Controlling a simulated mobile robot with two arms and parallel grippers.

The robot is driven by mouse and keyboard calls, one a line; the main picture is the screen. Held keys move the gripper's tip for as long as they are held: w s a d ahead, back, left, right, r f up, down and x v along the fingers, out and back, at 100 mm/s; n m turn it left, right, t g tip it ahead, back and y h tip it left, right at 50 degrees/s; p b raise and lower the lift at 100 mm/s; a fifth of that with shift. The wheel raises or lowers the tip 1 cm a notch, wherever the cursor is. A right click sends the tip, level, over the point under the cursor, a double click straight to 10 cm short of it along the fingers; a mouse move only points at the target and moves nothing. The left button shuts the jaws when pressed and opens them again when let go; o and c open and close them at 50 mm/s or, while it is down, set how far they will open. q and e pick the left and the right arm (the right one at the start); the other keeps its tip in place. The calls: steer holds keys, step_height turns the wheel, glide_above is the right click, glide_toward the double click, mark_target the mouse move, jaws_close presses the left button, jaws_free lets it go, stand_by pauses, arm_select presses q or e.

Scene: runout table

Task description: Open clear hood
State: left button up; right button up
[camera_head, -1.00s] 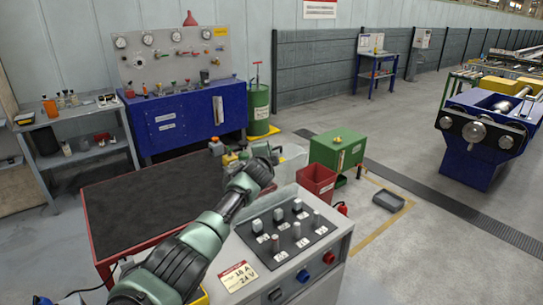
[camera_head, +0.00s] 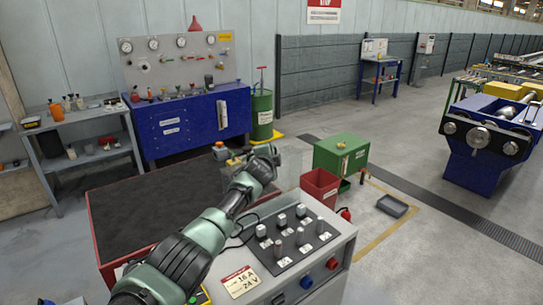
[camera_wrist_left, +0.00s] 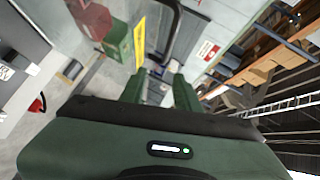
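The clear hood (camera_head: 291,166) is a see-through box behind the grey control panel, beside the dark-topped red bench. It is faint, and my arm covers part of it. My left gripper (camera_head: 266,158) is over the hood's near left side in the head view. In the left wrist view its two fingers (camera_wrist_left: 160,92) are apart with nothing clearly between them. Whether they touch the handle cannot be told. My right gripper is out of view.
The grey control panel (camera_head: 333,240) with several switches stands close in front. The red bench (camera_head: 140,210) lies left. A red bin (camera_head: 320,187) and a green cabinet (camera_head: 330,154) stand behind the panel. Open floor lies to the right.

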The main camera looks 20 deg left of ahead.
arm_select(q)
steer(key=shift+a+f, duration=0.1)
steer(key=shift+f, duration=0.05)
steer(key=v, duration=0.8)
steer(key=shift+w, duration=0.1)
